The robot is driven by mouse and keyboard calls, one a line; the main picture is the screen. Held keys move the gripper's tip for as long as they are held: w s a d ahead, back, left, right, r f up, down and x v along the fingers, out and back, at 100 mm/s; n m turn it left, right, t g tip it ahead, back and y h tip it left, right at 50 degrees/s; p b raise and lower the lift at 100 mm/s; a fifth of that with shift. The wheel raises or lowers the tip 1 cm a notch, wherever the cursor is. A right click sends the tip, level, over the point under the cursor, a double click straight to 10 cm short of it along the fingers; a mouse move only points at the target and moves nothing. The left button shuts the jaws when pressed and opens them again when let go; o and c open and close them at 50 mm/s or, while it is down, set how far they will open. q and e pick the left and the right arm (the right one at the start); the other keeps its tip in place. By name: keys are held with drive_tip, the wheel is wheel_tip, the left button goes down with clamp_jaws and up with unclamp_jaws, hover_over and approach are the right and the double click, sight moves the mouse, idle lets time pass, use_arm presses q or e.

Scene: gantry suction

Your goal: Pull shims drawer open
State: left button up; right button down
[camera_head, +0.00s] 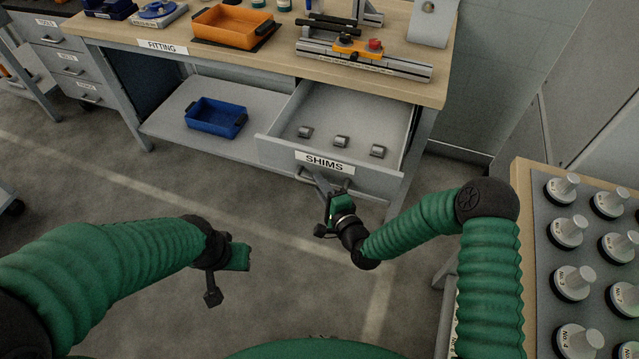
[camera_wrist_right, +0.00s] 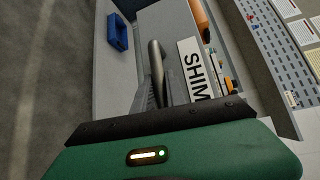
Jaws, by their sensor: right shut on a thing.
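The shims drawer (camera_head: 333,135) is pulled out from under the fitting bench, and its inside shows. Several small grey metal pieces (camera_head: 341,141) lie in it. Its front carries the label SHIMS (camera_head: 325,162), which also shows in the right wrist view (camera_wrist_right: 195,70). My right gripper (camera_head: 327,187) is at the drawer front, shut on the bar handle (camera_wrist_right: 157,62) below the label. My left gripper (camera_head: 228,273) hangs empty over the floor at lower left, apart from the drawer; its fingers are not clear enough to tell their opening.
The fitting bench (camera_head: 275,62) holds an orange tray (camera_head: 232,27) and a metal rail fixture (camera_head: 365,58). A blue bin (camera_head: 216,117) sits on its lower shelf. At right, a table (camera_head: 521,190) carries several round labelled holders. Open floor lies in front of the drawer.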

drive_tip(key=c, duration=1.5)
unclamp_jaws()
drive_tip(key=shift+d+f, duration=0.3)
drive_tip(key=shift+d, duration=0.05)
drive_tip(key=shift+o, duration=0.7)
drive_tip(key=shift+r, duration=0.15)
drive_tip(key=shift+s+r, duration=0.1)
drive_tip(key=shift+s, duration=0.15)
drive_tip(key=p+v, duration=0.1)
drive_tip(key=v, duration=1.5)
drive_tip(key=shift+d, duration=0.15)
drive_tip(key=shift+s, duration=0.1)
